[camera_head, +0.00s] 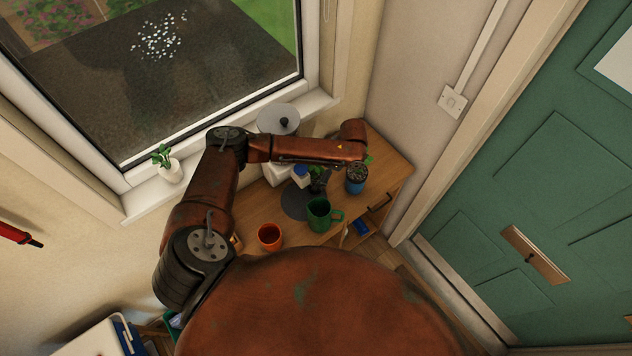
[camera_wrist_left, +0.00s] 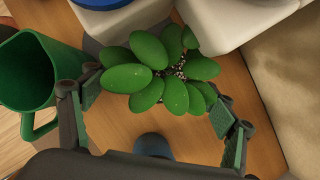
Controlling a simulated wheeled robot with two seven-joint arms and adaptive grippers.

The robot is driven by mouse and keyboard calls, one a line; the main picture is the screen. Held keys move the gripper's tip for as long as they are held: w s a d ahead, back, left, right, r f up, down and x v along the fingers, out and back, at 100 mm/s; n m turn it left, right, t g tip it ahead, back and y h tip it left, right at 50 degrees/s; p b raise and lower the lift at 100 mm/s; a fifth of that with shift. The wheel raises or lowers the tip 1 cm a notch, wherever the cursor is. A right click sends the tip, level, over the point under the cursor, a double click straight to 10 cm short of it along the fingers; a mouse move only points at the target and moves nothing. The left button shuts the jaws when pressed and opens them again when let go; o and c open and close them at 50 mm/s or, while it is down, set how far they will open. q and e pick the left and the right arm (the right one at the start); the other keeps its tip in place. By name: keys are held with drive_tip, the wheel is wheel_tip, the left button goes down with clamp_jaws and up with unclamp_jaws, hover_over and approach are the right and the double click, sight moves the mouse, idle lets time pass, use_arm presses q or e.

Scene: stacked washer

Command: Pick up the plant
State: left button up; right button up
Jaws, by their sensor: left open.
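The plant (camera_wrist_left: 160,75) has thick oval green leaves around speckled soil. In the left wrist view it is between the spread fingers of my left gripper (camera_wrist_left: 158,92), which is open. The leaves reach close to both fingers; I cannot tell whether they touch. In the head view the dark gripper (camera_head: 318,178) is low over the wooden table, partly under my forearm. The plant there is mostly hidden by the gripper and arm, and its pot is hidden under the leaves in the wrist view. My right gripper is not in view.
A green mug (camera_head: 319,214) stands close beside the gripper, an orange cup (camera_head: 270,236) left of it. A blue pot (camera_head: 356,186) is to the right. White containers and a blue lid (camera_head: 301,170) crowd the left side. Another small potted plant (camera_head: 170,170) stands on the windowsill.

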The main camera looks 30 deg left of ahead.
sight(315, 177)
use_arm(q)
drive_tip(key=shift+x, duration=1.75)
drive_tip(key=shift+s, duration=0.15)
drive_tip(key=shift+c, duration=0.7)
drive_tip(key=c, duration=1.3)
